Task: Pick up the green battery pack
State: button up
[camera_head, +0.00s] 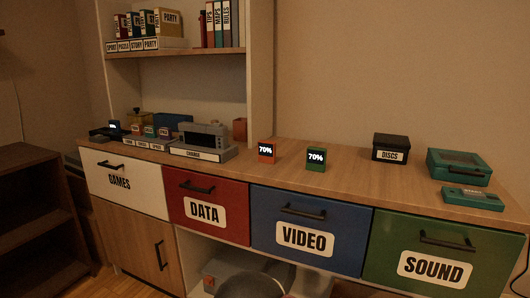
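The green battery pack (316,166) stands upright on the wooden top of the long cabinet, near its front edge above the blue drawer. It is a small block with a dark face reading "70%". A similar orange pack (266,158), also reading "70%", stands a little to its left, apart from it. My gripper is not seen in this view. A dark rounded shape at the bottom edge may be part of my arm, but I cannot tell.
The wooden top (345,178) is clear around both packs. A grey dock labelled "CHARGE" (198,153) stands to the left. A black "DISCS" box (390,147) and a teal case (458,167) stand to the right. Drawers with protruding handles, including blue VIDEO (307,262), line the front.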

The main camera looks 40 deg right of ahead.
aim_at(316, 157)
jog(key=z, duration=1.35)
